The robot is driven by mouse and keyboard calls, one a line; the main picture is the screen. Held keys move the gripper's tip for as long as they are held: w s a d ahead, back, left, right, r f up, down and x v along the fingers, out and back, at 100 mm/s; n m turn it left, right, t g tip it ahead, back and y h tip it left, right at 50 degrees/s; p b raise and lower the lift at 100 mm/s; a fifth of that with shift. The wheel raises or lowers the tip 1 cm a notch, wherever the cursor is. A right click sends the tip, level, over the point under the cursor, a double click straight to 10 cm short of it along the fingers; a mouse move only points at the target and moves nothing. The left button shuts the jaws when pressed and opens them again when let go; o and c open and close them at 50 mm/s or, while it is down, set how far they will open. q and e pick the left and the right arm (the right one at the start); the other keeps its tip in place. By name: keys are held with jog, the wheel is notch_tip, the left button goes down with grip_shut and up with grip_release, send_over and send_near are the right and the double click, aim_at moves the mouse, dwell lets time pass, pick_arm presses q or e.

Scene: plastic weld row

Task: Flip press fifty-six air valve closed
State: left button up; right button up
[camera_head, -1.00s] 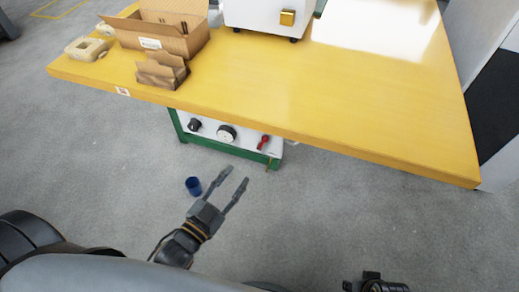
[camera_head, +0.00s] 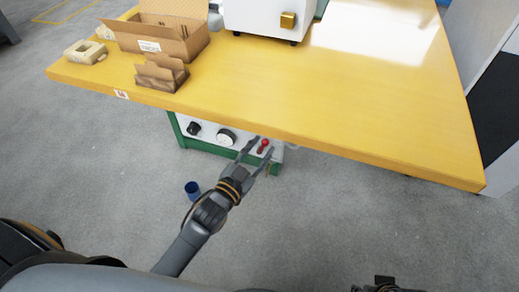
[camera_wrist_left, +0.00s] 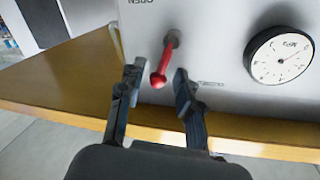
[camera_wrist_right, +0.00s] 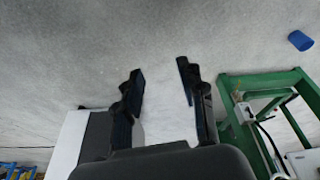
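The air valve is a red lever (camera_head: 264,145) on the white front panel (camera_head: 207,133) under the yellow table. In the left wrist view the red lever (camera_wrist_left: 160,72) sits between the two fingers, with its tip near the fingertips. My left gripper (camera_head: 256,154) is open, its fingers on either side of the lever with gaps showing. In that view the left gripper (camera_wrist_left: 158,85) appears upside down to the panel, whose word "OPEN" is inverted beside the lever's base. My right gripper (camera_wrist_right: 160,82) is open and empty over the floor.
A round gauge (camera_head: 226,137) and a black knob (camera_head: 194,128) are left of the lever. The yellow table (camera_head: 330,110) overhangs the panel. Cardboard boxes (camera_head: 160,45) and a white machine (camera_head: 262,20) stand on it. A blue cup (camera_head: 192,189) is on the floor.

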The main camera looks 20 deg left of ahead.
pick_arm(q)
jog(key=shift+c, duration=0.4)
grip_shut()
jog(key=n+p, duration=0.1)
jog(key=a+n+p, duration=0.1)
jog(key=n, duration=0.1)
jog(key=shift+a+r+t, duration=0.1)
jog(key=shift+r+t, duration=0.05)
jog(key=shift+t, duration=0.25)
jog(key=shift+a+n, duration=0.1)
jog(key=shift+n, duration=0.5)
pick_arm(e)
notch_tip(320, 180, down, 8)
jog(key=shift+r, duration=0.2)
pick_arm(q)
jog(key=shift+o, duration=0.4)
grip_release()
pick_arm(e)
jog(key=shift+a, duration=0.1)
